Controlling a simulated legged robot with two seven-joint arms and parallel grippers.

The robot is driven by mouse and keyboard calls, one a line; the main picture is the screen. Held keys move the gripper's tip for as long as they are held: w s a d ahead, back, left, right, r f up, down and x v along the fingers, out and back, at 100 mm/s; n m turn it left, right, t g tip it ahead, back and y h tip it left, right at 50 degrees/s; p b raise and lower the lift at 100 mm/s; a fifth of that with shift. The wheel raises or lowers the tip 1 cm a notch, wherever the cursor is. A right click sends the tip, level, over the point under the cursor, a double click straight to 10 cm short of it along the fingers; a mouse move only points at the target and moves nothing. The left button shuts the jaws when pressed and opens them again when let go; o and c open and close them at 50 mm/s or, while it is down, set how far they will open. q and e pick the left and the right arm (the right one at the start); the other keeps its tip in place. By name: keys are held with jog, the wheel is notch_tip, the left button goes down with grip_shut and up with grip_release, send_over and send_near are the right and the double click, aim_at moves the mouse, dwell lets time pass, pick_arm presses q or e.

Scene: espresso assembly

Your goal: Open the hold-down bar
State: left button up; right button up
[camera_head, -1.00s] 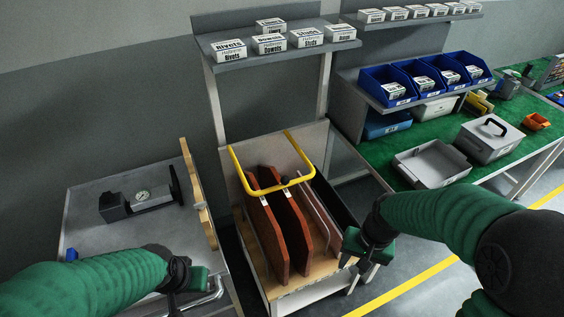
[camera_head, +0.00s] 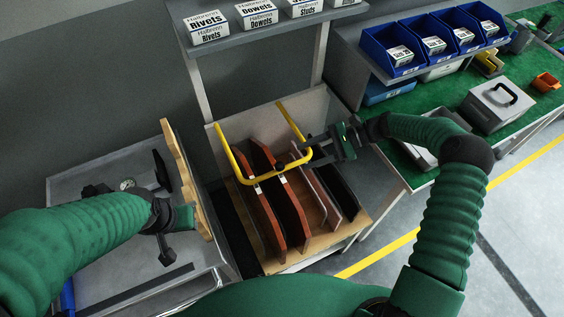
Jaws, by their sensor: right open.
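The hold-down bar (camera_head: 232,165) is a yellow U-shaped tube with a black knob (camera_head: 279,166) on its front crossbar. It lies over the upright reddish-brown boards (camera_head: 290,208) in the wooden rack. My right gripper (camera_head: 308,150) reaches in from the right with its jaws open at the bar's right front corner. Whether the fingers touch the tube I cannot tell. My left gripper (camera_head: 168,240) hangs over the grey table at the left, away from the bar; its jaw opening is not clear.
The rack (camera_head: 325,232) stands between the grey table (camera_head: 120,268) on the left and the green-topped bench (camera_head: 455,125) on the right. A gauge device (camera_head: 127,184) lies on the grey table. A shelf with boxes (camera_head: 258,38) is above the rack.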

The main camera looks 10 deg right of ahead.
jog(key=shift+b+x, duration=0.5)
jog(key=shift+x, duration=3.7)
jog(key=shift+s+d+f, duration=0.1)
jog(key=shift+d+f, duration=0.05)
grip_shut()
